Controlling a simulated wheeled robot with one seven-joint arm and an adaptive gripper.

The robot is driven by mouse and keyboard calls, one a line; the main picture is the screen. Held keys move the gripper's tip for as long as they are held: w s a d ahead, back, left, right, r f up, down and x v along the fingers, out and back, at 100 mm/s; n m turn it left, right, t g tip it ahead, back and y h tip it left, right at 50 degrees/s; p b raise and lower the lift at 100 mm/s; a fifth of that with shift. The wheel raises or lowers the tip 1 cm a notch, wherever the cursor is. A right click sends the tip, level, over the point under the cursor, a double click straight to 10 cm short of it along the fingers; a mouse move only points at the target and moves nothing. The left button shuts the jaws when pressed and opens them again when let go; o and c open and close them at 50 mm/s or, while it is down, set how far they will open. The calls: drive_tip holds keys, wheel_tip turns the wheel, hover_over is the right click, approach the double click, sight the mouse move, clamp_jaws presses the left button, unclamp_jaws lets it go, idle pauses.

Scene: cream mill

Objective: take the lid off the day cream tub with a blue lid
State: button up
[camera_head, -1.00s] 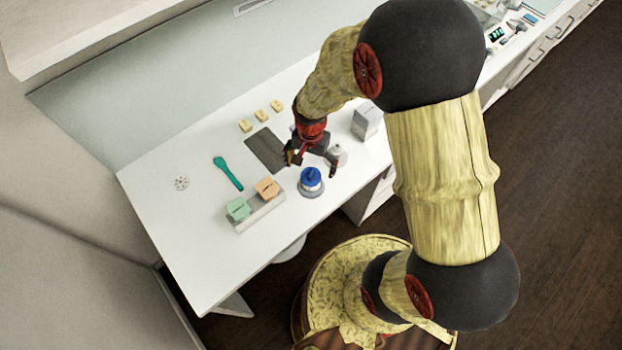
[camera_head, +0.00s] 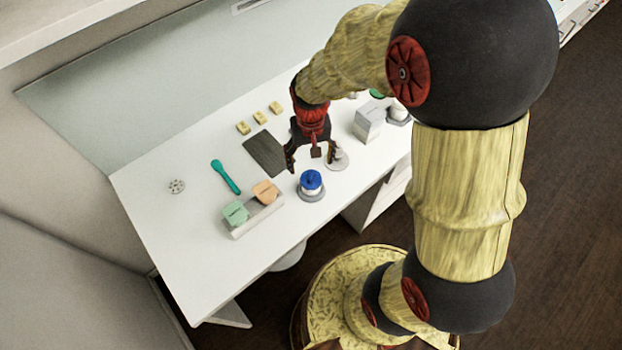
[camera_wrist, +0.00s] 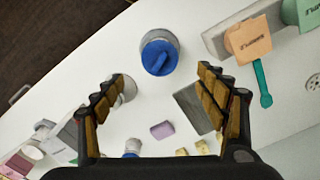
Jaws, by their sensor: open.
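The day cream tub with a blue lid (camera_head: 311,182) stands upright on a round grey base near the front edge of the white table. The lid is on it and has a raised bar across its top. In the wrist view the blue lid (camera_wrist: 159,57) lies beyond my fingertips, between their lines. My gripper (camera_head: 311,162) is open and empty, above the table just behind the tub and apart from it. Its two spread fingers also show in the wrist view (camera_wrist: 160,85).
A tray (camera_head: 258,215) with a green and an orange block stands left of the tub. A teal spoon (camera_head: 225,176), a dark mat (camera_head: 265,153) and small yellow blocks (camera_head: 260,117) lie behind. A white item (camera_head: 338,159) stands close right; a grey box (camera_head: 369,121) is farther right.

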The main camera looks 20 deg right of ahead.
sight(311, 173)
drive_tip(key=shift+f, duration=0.5)
wheel_tip(311, 173, down, 7)
drive_tip(key=shift+w+r+b, duration=0.1)
drive_tip(key=shift+b, duration=0.35)
drive_tip(key=shift+c, duration=1)
drive_tip(key=c, duration=0.7)
